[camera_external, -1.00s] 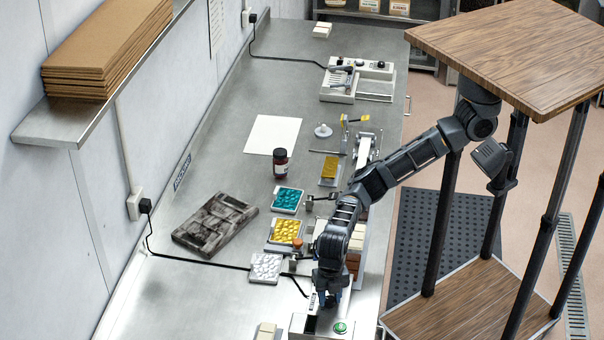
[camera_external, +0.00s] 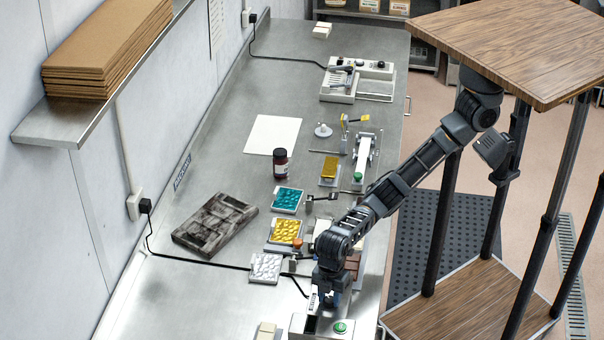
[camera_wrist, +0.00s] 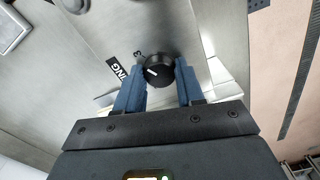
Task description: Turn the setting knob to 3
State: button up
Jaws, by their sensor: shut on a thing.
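The setting knob (camera_wrist: 158,72) is black and round with a white pointer line, seen in the wrist view. The pointer is toward the left side of the knob, near a small printed mark (camera_wrist: 138,55) that looks like a 3. Whether it lines up exactly, I cannot tell. My gripper (camera_wrist: 162,84) has its blue fingers on both sides of the knob, shut on it. In the external view my gripper (camera_external: 329,299) points down at the grey machine (camera_external: 300,325) at the front of the bench, and it hides the knob there.
A green button (camera_external: 340,327) sits on the machine just in front of my gripper. Trays of white (camera_external: 266,268), yellow (camera_external: 285,232) and teal (camera_external: 287,200) pieces lie to the left and behind.

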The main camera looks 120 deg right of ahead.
aim_at(329, 299)
dwell(0.5)
jog(key=o, duration=1)
jog(key=shift+o, duration=0.2)
notch_tip(329, 299, up, 6)
jog(key=shift+w+d+r, duration=0.1)
jog(key=shift+r, duration=0.8)
